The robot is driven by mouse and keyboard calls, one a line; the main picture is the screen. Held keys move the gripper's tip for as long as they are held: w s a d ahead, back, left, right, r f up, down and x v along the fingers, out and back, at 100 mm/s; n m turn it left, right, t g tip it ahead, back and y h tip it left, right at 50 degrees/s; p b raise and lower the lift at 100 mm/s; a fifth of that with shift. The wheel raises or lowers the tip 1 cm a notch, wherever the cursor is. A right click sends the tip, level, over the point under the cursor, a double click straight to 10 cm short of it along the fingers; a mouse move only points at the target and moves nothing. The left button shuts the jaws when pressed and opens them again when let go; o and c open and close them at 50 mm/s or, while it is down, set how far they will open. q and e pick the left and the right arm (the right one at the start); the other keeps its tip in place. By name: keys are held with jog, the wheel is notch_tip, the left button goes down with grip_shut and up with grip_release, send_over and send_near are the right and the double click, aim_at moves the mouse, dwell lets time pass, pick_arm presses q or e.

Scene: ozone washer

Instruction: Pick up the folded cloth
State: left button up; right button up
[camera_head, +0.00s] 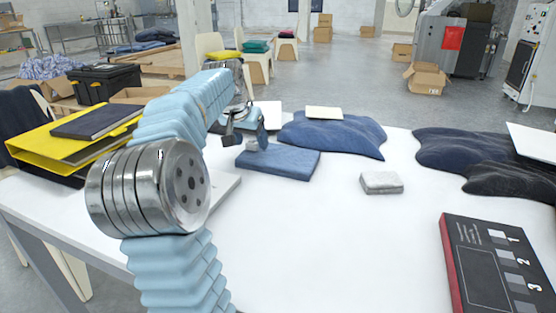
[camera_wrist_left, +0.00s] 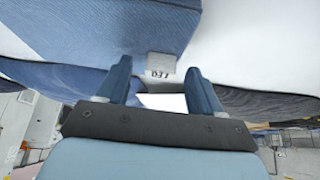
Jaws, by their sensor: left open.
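A blue folded cloth (camera_head: 285,163) lies flat on the white table, with a small pale tag (camera_head: 252,146) at its far left edge. The cloth also fills the upper part of the left wrist view (camera_wrist_left: 110,25), where its tag (camera_wrist_left: 160,66) with dark letters shows. My left gripper (camera_head: 245,139) is open at that far edge, its two fingertips (camera_wrist_left: 159,67) on either side of the tag. Nothing is gripped; I cannot tell whether the fingers touch the cloth. My right gripper is not in view.
A rumpled blue cloth (camera_head: 340,138) with a pale card lies behind. Dark cloths (camera_head: 465,150) lie at right. A small grey folded piece (camera_head: 381,182) and a numbered dark board (camera_head: 500,265) are on the table. A yellow binder (camera_head: 60,145) is at left. The table's middle front is clear.

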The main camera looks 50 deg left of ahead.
pick_arm(q)
jog(key=shift+w+a+f, duration=0.1)
jog(key=shift+f, duration=0.1)
grip_shut()
dwell(0.3)
